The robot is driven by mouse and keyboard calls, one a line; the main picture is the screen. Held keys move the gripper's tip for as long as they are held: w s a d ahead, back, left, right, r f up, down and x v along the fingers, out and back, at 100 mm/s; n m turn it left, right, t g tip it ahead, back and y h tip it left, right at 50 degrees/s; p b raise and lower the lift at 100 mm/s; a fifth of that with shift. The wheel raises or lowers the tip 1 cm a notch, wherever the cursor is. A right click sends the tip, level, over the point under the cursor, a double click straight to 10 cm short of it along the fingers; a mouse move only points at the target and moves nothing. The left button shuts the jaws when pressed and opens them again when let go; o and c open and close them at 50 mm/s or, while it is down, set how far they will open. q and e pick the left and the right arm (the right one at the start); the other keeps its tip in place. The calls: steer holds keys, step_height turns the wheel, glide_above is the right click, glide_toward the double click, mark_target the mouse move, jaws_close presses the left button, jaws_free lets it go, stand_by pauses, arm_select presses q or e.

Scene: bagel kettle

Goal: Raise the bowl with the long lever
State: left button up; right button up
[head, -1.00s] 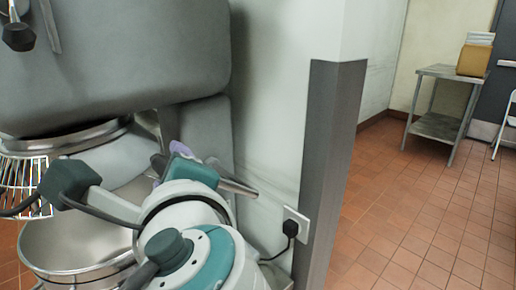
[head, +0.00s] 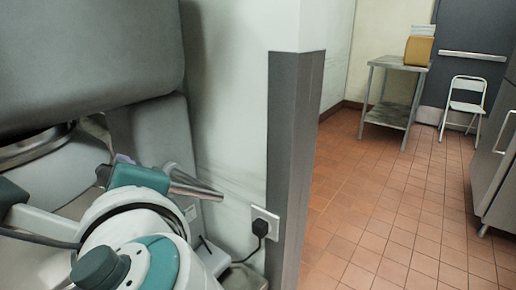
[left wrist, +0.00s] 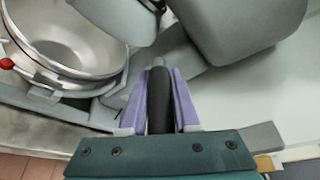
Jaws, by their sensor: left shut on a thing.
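The steel bowl (left wrist: 62,32) is at the upper left of the left wrist view, beside the grey mixer body (left wrist: 240,25). The long lever's black grip (left wrist: 160,100) runs up the middle of that view to a grey metal end. My left gripper (left wrist: 160,76) has its two purple fingers shut on this grip, one on each side. In the head view the left gripper (head: 122,159) is mostly hidden behind my own wrist, and the lever grip cannot be made out. The mixer (head: 85,60) fills the left of the head view. My right gripper is not in view.
A white wall with a grey corner guard (head: 290,150) stands close to the right of my left arm, with a plug and socket (head: 262,226) low on it. Beyond are open tiled floor (head: 390,210), a steel table (head: 395,63), a folding chair (head: 466,95) and a dark door (head: 480,45).

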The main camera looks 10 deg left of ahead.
arm_select(q)
jaws_close()
stand_by(0.8)
steer(key=shift+a+f, duration=0.1)
